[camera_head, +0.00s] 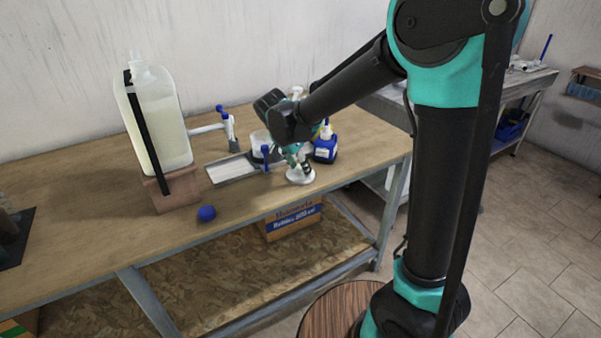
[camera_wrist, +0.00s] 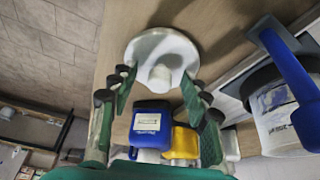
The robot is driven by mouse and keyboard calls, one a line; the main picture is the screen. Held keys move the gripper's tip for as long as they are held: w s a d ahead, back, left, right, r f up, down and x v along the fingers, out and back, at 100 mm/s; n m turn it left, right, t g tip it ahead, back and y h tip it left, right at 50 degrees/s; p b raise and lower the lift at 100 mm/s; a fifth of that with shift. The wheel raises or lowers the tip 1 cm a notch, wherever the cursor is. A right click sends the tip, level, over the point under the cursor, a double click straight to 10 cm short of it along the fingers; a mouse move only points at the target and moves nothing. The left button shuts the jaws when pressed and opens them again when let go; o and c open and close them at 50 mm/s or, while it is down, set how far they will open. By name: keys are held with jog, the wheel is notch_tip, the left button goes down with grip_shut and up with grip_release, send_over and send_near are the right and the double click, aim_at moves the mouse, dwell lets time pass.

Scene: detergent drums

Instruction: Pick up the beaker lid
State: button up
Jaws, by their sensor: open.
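The beaker lid (camera_wrist: 165,42) is a white round disc with a short knob (camera_wrist: 160,74), near the table's front edge. It also shows in the head view as a small white disc (camera_head: 300,177). My gripper (camera_wrist: 161,82) is open, with a green finger on each side of the knob. I cannot tell whether the fingers touch the lid. In the head view my gripper (camera_head: 302,163) is just above the lid and partly covers it. A whitish beaker-like container (camera_wrist: 278,112) with a label is at the right of the wrist view.
A blue bottle (camera_head: 325,148) stands close to the right of my gripper. A yellow container (camera_wrist: 184,142) shows below the lid in the wrist view.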

jog(key=c, duration=0.9)
jog(key=shift+r, duration=0.2)
